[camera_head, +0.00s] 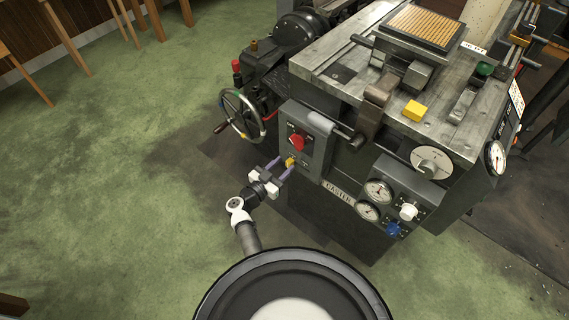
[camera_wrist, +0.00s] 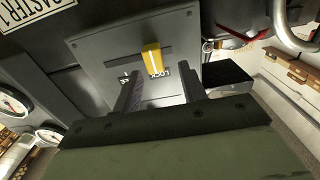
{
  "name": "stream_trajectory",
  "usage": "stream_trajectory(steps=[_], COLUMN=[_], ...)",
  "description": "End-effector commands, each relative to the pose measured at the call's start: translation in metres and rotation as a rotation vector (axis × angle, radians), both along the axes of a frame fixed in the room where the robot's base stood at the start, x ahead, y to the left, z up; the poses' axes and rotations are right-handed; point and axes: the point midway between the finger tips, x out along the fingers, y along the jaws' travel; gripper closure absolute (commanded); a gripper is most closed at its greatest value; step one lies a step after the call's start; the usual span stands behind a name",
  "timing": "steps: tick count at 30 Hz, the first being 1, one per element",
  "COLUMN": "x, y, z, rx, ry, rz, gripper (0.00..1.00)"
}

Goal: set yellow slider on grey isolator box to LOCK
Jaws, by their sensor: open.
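The grey isolator box (camera_head: 318,150) is on the front of the machine, with a red knob (camera_head: 296,142) above the small yellow slider (camera_head: 290,161). In the wrist view the slider (camera_wrist: 151,58) stands out from the box face (camera_wrist: 105,55). An inverted LOCK label is just below it there, and another label to the left is partly hidden by a finger. My gripper (camera_head: 281,168) is open, with its fingers pointing at the slider. In the wrist view its fingertips (camera_wrist: 162,70) are on either side of the slider, with gaps; contact is not visible.
A handwheel (camera_head: 241,114) is left of the box. Gauges (camera_head: 378,192) and a blue knob (camera_head: 393,229) are on a panel to the right. A loose yellow block (camera_head: 415,110) lies on the machine top. Green floor to the left is open.

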Motion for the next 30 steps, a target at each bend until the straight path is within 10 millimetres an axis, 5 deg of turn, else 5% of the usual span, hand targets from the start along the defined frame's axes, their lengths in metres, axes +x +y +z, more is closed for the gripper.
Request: stream_trajectory(steps=[15,30], x=[-0.086,-0.097], y=[0.063,0.072], z=[0.0,0.001], rx=[0.001,0.001], ry=[-0.001,-0.001], rz=[0.003,0.002], gripper=[0.58,0.58])
